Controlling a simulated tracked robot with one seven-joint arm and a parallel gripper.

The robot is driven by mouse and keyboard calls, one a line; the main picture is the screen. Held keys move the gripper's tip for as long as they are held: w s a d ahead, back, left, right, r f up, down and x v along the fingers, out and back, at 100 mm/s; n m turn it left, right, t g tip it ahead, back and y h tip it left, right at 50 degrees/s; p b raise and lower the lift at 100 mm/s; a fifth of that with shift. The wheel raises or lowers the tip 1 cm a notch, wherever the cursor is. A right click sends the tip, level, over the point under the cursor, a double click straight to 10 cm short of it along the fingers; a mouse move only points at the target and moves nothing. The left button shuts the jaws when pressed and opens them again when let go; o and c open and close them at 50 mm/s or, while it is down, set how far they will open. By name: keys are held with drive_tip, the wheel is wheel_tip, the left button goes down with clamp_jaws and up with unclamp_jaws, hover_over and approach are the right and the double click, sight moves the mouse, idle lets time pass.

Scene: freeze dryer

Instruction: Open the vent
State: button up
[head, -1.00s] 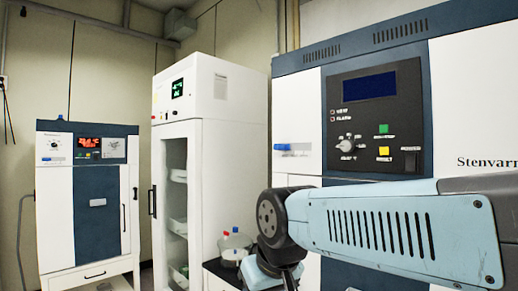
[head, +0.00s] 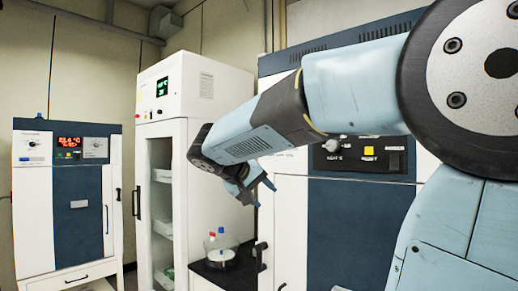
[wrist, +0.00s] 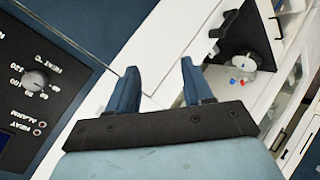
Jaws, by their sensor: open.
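I cannot tell for certain which part is the vent. A small blue lever-like fitting on the white front of the large right machine (head: 360,222), left of its dark panel, shows only in the earlier head view; my arm now covers that spot. My gripper (head: 262,193) is in front of this machine's left side, pointing right and downward. In the wrist view my gripper (wrist: 160,66) is open, its two blue fingers apart with nothing between them. White casing lies behind the fingers, and I cannot make out the blue fitting there.
The panel's knob (wrist: 35,80) is left of the fingers in the wrist view. A tall white cabinet (head: 190,85) stands left of my gripper. Capped bottles (head: 220,245) stand on a dark counter (head: 240,262) below. A smaller dryer-like machine (head: 68,205) is further left.

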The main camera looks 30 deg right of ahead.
drive_tip(key=w+a+r+m+t+h, duration=0.25)
drive_tip(key=w+r+h, duration=0.45)
drive_tip(key=w+r, duration=0.55)
drive_tip(key=shift+g, duration=0.45)
drive_tip(key=x, duration=1.4)
drive_tip(key=shift+f, duration=0.25)
clamp_jaws()
